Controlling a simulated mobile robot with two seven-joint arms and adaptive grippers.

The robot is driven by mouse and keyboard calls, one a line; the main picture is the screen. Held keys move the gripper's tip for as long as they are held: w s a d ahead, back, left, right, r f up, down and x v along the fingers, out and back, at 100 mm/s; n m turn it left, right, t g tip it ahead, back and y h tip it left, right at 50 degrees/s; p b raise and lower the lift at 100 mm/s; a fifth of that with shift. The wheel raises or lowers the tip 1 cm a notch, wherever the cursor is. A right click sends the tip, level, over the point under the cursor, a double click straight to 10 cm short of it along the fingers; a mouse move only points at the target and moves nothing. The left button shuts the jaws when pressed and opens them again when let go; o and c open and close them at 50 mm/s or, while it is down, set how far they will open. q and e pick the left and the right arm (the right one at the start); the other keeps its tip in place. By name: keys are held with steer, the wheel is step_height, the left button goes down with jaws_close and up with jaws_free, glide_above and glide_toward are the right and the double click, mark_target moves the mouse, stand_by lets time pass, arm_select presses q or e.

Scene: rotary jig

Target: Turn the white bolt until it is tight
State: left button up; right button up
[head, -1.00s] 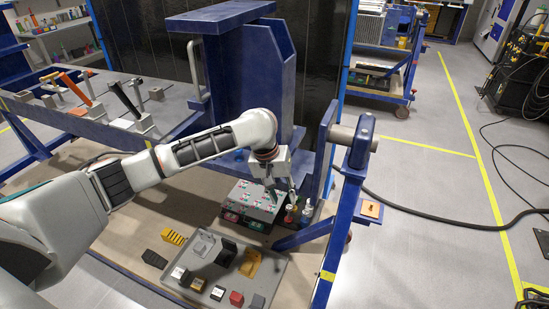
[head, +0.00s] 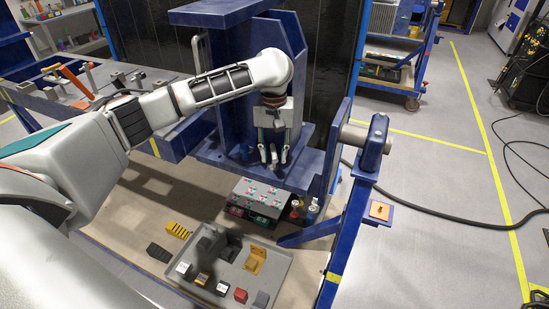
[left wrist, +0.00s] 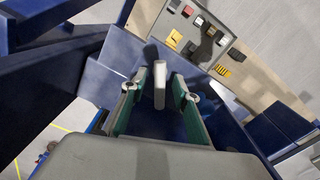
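My left gripper (head: 272,158) is open, its fingers pointing down over the blue jig's lower ledge (head: 222,158). In the left wrist view its two green-padded fingers (left wrist: 160,100) stand apart. A pale upright piece (left wrist: 160,86), which looks like the white bolt, stands between them. A gap shows on its right side; whether the left pad touches it I cannot tell. In the head view a pale piece between the fingers is too small to make out surely. The bolt's base is hidden. My right gripper is not in view.
Below the ledge stand a box with red and green parts (head: 262,190) and small bottles (head: 312,208). A grey tray of small blocks (head: 283,262) lies in front. The jig's upright wall (head: 237,75) rises close behind the gripper; a blue side post (head: 345,235) stands right.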

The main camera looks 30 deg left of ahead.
arm_select(q)
steer(key=shift+f, duration=1)
jaws_close()
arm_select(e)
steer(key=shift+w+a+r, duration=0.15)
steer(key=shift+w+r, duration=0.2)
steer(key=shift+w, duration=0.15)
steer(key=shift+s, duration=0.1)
